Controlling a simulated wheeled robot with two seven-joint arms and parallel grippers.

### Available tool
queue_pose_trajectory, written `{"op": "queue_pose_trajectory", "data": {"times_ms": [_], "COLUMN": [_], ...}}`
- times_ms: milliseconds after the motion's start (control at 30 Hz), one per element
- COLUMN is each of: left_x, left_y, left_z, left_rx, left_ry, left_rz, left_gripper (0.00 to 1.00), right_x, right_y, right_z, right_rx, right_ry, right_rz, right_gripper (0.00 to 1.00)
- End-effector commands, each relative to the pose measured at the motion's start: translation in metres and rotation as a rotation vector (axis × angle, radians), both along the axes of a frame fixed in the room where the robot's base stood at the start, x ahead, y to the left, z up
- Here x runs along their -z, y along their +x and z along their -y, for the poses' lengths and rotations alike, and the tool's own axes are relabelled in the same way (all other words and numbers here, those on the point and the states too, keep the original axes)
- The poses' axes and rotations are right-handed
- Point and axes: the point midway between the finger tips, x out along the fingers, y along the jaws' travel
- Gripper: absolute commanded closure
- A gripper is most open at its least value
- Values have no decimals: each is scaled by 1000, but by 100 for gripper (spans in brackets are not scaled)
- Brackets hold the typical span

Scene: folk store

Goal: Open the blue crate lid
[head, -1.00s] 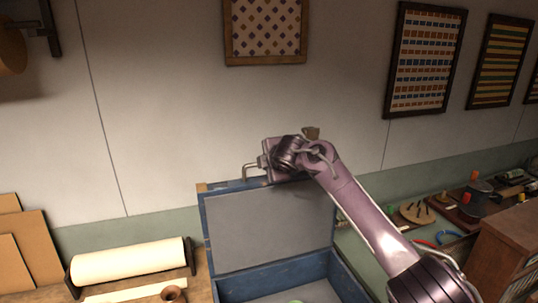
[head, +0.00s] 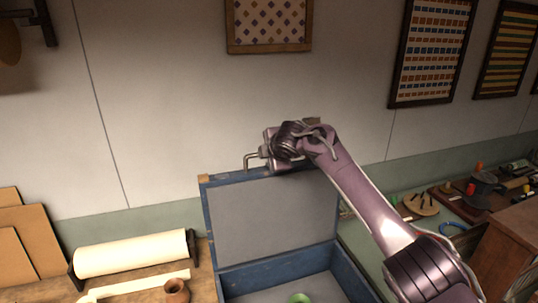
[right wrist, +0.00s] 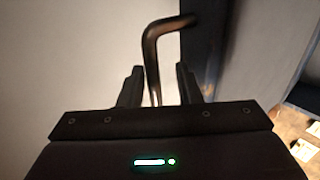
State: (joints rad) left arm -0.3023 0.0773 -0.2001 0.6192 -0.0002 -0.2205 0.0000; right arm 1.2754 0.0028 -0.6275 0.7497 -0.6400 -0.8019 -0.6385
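The blue crate (head: 262,277) stands on the workbench with its lid (head: 275,222) raised, roughly upright at the back, its grey inner face showing. A bent metal handle (head: 251,159) sticks up at the lid's top edge. My right gripper (head: 266,151) is at that top edge beside the handle. In the right wrist view the handle (right wrist: 152,50) rises between the two spread fingers of my right gripper (right wrist: 158,88), with a gap seen at least on one side. Whether a finger touches it cannot be told. My left gripper is out of view.
A green round object (head: 299,298) lies in the crate. Left are a paper roll (head: 132,253) and a small brown pot (head: 176,291). Right are a wooden cabinet (head: 512,250) and bench tools. The wall is close behind the lid.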

Motion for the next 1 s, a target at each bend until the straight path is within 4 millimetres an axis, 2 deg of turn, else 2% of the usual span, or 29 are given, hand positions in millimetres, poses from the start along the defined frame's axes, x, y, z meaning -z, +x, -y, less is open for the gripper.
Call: {"op": "queue_pose_trajectory", "data": {"times_ms": [267,467,700,1000], "left_x": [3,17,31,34], "left_y": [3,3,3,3], "left_z": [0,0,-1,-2], "left_rx": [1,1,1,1], "left_ry": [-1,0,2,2], "left_rz": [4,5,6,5], "left_gripper": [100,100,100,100], "right_x": [-3,-15,-38,-48], "right_y": [-3,-20,-48,-59], "right_z": [0,7,16,20], "right_rx": [-2,0,-2,0], "right_ry": [2,2,3,0], "right_rz": [3,7,2,1], "right_gripper": [69,69,69,69]}}
